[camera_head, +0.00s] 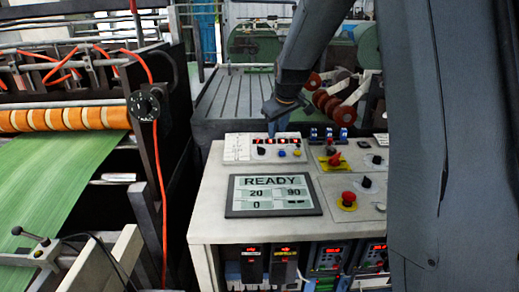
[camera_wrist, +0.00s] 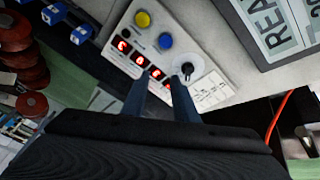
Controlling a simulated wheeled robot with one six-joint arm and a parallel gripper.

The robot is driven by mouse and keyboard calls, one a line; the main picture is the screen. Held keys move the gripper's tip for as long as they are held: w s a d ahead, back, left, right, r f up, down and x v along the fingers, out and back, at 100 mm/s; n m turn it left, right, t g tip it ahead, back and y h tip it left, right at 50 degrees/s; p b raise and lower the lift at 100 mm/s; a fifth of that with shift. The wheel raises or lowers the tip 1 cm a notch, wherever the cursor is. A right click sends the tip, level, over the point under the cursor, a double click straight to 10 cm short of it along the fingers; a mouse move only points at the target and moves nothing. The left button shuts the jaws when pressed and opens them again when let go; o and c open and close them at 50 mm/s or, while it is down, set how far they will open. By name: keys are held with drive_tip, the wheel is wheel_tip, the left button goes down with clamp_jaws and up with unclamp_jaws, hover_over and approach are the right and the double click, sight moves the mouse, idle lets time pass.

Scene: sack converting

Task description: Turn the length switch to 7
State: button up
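The control panel (camera_head: 240,158) carries a row of red-lit digits (camera_wrist: 146,62), a yellow button (camera_wrist: 142,19), a blue button (camera_wrist: 165,41) and a black knob on a white round dial (camera_wrist: 187,67). I take this knob to be the length switch; its label and setting are too small to read. In the head view the knob (camera_head: 261,151) sits left of the buttons. My gripper (camera_wrist: 160,77) is above the panel, fingers apart and empty, with the right finger close to the knob in the picture. Whether it touches cannot be told. In the head view my gripper (camera_head: 278,128) hangs over the panel's back edge.
A display reading READY, 20, 90 and 0 (camera_head: 272,195) lies in front of the panel. Blue switches (camera_head: 329,133) stand behind. A machine with green sheet (camera_head: 70,180) is at left.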

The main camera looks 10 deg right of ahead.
drive_tip(key=n+g+y, duration=0.1)
drive_tip(key=n, duration=0.1)
approach(259, 146)
drive_tip(key=shift+p+x, duration=0.75)
drive_tip(key=shift+x, duration=3.35)
drive_tip(key=shift+d, duration=0.1)
clamp_jaws()
